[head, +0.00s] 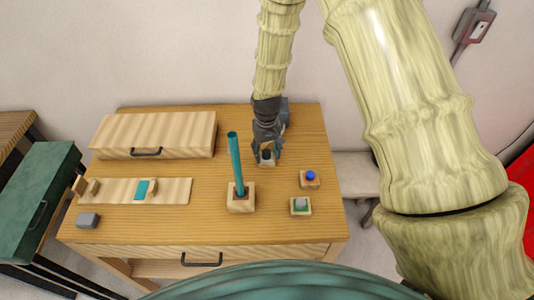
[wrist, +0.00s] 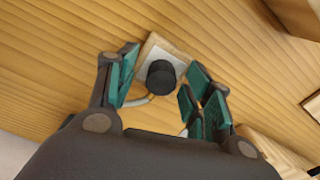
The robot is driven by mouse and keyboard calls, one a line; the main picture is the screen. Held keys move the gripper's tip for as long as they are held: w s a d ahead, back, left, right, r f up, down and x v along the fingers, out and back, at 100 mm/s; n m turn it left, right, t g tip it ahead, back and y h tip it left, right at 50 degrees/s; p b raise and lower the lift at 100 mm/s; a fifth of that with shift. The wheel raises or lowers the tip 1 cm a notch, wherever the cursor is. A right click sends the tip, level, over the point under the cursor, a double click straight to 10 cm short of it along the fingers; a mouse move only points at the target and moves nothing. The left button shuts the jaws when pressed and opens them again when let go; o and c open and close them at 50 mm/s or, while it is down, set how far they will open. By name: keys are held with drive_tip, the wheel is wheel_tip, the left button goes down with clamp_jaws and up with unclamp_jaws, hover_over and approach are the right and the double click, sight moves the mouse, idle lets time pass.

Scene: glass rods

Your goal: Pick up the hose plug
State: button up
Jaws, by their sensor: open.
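The hose plug looks to be the black round cap (wrist: 161,78) on a pale square plate with a wooden base (wrist: 178,50). A thin pale hose or cord curves out beside it. In the head view the black cap (head: 266,155) sits on the table below my gripper (head: 268,149). In the wrist view my gripper (wrist: 163,72) is open, with teal finger pads to the left and right of the cap. I see no contact between the pads and the cap. Their exact height relative to it is hard to tell.
A teal rod (head: 236,160) stands in a wooden block left of my gripper. A blue button (head: 310,176) and a pale button (head: 301,204) are to the right. A wooden box (head: 180,131), slider board (head: 115,188) and grey block (head: 88,220) lie left.

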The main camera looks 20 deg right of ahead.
sight(267, 151)
drive_tip(key=shift+s+r, duration=0.1)
drive_tip(key=c, duration=1.1)
wheel_tip(267, 151, up, 10)
drive_tip(key=b, duration=0.3)
